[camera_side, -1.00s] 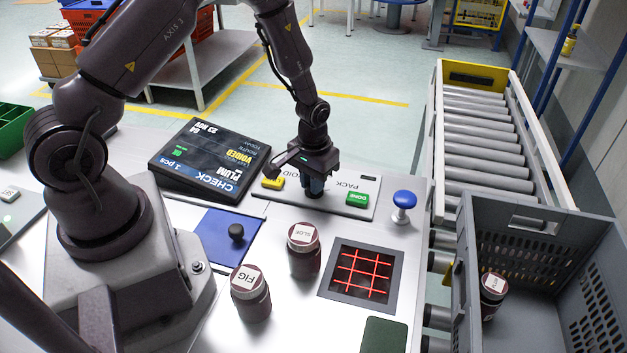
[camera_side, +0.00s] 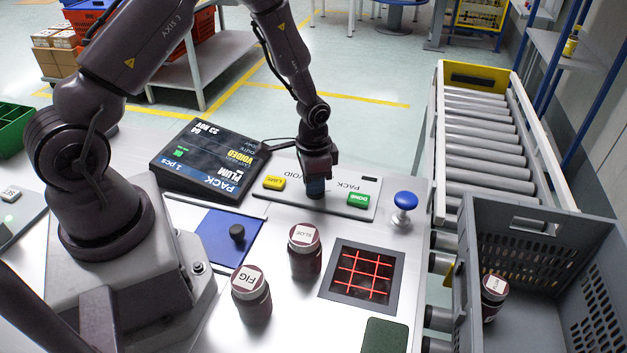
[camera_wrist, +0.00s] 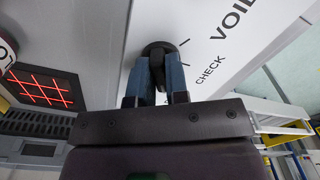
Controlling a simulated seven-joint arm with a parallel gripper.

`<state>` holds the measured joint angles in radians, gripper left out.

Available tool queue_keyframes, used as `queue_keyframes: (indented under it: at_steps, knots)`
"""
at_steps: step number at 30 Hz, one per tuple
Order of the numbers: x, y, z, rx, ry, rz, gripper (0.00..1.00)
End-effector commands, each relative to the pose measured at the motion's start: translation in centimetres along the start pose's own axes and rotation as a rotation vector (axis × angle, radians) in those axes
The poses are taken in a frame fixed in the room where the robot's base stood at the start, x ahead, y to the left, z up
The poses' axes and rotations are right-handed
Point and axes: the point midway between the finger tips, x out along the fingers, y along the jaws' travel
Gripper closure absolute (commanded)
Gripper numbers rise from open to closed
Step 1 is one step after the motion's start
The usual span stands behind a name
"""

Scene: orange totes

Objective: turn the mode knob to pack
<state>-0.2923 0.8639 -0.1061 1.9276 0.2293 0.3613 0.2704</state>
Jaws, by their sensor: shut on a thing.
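The mode knob (camera_wrist: 157,50) is a dark round knob on the white control panel (camera_side: 330,203), with VOID and CHECK lettering beside it in the wrist view; PACK is lettered on the panel in the side view. My gripper (camera_wrist: 156,82) is shut on the knob, its blue fingers on either side of it. In the side view my gripper (camera_side: 316,188) points straight down at the panel and hides most of the knob. The display (camera_side: 208,160) reads PACK, PLUM, 1 pcs.
A yellow button (camera_side: 273,183) and a green DONE button (camera_side: 358,200) flank the knob. A blue mushroom button (camera_side: 405,199) stands to the right. The SLOE jar (camera_side: 305,255) and FIG jar (camera_side: 251,294) stand in front. A grey tote (camera_side: 530,222) at right holds a PLUM jar (camera_side: 494,298).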

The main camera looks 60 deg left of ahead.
Motion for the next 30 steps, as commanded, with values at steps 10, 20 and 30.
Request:
queue_keyframes:
  at_steps: [10,20,30]
  knots:
    - [-0.08,0.0,0.04,0.019,-0.002,0.0,1.0]
    - [-0.05,-0.01,0.03,0.018,-0.002,0.0,0.6]
    - [-0.92,-0.03,-0.04,0.015,0.001,-0.001,0.6]
